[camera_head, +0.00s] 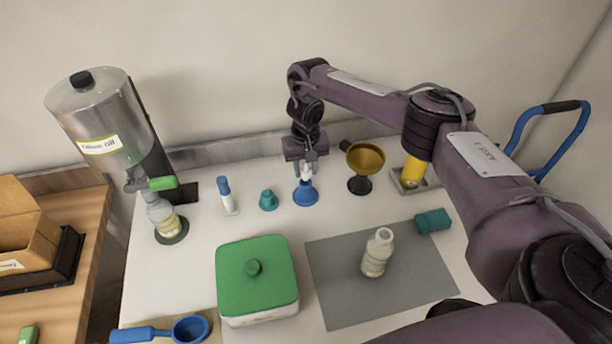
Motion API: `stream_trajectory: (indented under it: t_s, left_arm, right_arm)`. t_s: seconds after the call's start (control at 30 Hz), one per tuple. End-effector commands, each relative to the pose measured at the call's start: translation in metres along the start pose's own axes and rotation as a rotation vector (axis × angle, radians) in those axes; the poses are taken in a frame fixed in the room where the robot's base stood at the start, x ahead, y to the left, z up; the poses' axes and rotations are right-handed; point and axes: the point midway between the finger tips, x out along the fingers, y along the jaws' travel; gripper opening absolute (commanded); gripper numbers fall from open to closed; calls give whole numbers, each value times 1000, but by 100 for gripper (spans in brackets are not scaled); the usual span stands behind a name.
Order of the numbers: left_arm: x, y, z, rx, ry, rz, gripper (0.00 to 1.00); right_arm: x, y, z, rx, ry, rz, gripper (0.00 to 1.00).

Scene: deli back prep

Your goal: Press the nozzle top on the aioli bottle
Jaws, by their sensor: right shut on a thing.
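A pale, open-necked bottle (377,254) stands on the grey mat (335,290), right of centre; I take it for the aioli bottle, but its label is not readable. A blue cone-shaped nozzle top (305,194) with a whitish upper part is at the back of the white table. My right gripper (306,170) points down from above and is shut on the nozzle's upper part. I cannot tell whether its base touches the table. The gripper is behind and left of the bottle, well apart from it. My left gripper is not in view.
A teal nozzle-like piece (268,199) and a blue-capped tube (227,196) stand left of the gripper. A brass funnel (365,160) stands to its right. A green-lidded box (257,273) is in front. An oil dispenser (105,125) with another bottle (164,216) beneath is at left.

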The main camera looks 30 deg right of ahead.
Motion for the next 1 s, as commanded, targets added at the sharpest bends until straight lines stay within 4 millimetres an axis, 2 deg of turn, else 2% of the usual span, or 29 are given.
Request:
stream_trajectory:
  t_s: [0.5, 1.0]
  left_arm:
    - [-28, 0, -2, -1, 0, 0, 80]
    - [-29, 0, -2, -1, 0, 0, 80]
  right_arm:
    - [-27, 0, 0, 1, -1, -1, 0]
    - [-31, 0, 0, 0, 0, -1, 0]
